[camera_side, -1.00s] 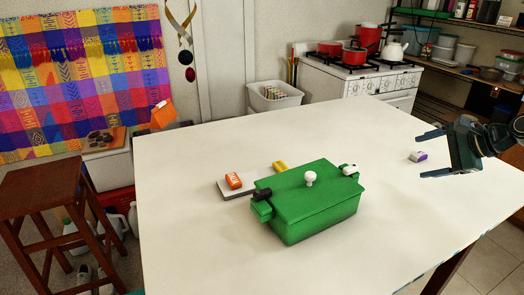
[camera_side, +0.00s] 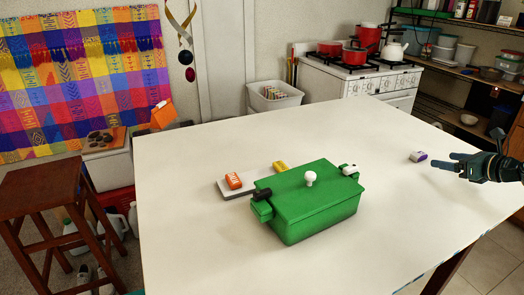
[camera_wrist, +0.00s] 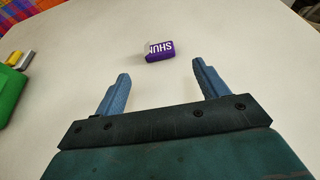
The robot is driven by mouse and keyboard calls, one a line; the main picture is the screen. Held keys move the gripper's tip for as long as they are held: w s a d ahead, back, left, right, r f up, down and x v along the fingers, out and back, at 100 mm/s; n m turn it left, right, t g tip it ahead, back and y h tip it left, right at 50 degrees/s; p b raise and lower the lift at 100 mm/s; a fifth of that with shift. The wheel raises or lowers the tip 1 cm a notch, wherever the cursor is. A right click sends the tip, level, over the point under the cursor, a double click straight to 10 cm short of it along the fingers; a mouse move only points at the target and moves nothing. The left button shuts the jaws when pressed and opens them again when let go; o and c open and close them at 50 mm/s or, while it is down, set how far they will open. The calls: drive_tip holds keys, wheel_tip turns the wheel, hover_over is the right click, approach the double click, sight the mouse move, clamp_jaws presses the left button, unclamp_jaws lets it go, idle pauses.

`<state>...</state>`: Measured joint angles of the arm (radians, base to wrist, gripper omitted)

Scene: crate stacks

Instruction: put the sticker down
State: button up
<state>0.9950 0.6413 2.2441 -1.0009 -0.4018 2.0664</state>
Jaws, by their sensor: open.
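No loose sticker can be made out in either view. A small purple and white block (camera_side: 418,156) lies on the white table near its right side. In the wrist view the purple block (camera_wrist: 160,50), with white letters on its face, lies just beyond the fingertips, between their lines. My gripper (camera_side: 443,160) is open and empty, at the right of the side view and close to the block. In the wrist view its two blue fingers (camera_wrist: 160,74) are spread apart, with bare table between them.
A green lidded box (camera_side: 312,210) with a white knob (camera_side: 310,178) stands mid-table. The table between box and gripper is clear.

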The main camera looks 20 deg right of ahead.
sight(422, 155)
drive_tip(key=shift+x, duration=3.7)
drive_tip(key=shift+s, duration=0.1)
drive_tip(key=c, duration=1.1)
drive_tip(key=shift+c, duration=0.2)
drive_tip(key=shift+r, duration=0.1)
wheel_tip(422, 155, up, 20)
